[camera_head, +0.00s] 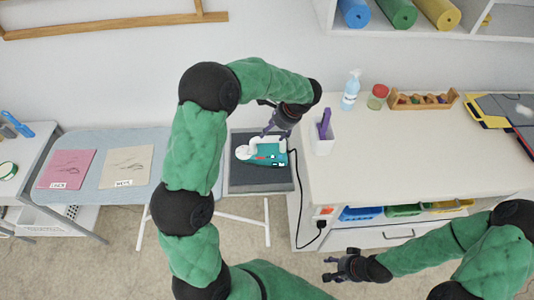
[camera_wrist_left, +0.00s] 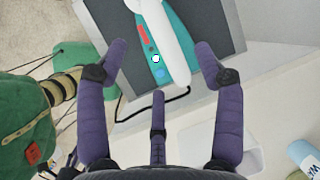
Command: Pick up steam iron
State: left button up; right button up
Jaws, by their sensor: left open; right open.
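The steam iron (camera_head: 264,154), teal and white, lies on a dark grey pad at the end of the ironing board. It also shows in the left wrist view (camera_wrist_left: 168,45), with its white handle and teal body at the top. My left gripper (camera_head: 268,130) is just above and behind the iron, open and empty. In the left wrist view its purple fingers (camera_wrist_left: 160,62) are spread apart near the iron's lower end. My right gripper (camera_head: 328,268) is open and empty over the floor at the lower right, away from the iron.
A black cord (camera_head: 299,195) runs from the iron to the white cabinet (camera_head: 420,160). A white cup (camera_head: 322,139) with a purple item, a spray bottle (camera_head: 351,90), a jar (camera_head: 377,97) and a wooden rack (camera_head: 423,106) stand on it. Cloths (camera_head: 127,167) lie on the board to the left.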

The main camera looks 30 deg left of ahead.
aim_at(264, 139)
pick_arm(q)
jog(key=b+x, duration=0.1)
jog(key=x, duration=0.8)
jog(key=shift+s+a+f+b, duration=0.1)
jog(key=shift+f+b, duration=0.05)
jog(key=shift+b, duration=0.15)
grip_shut()
jog(key=shift+r, duration=0.2)
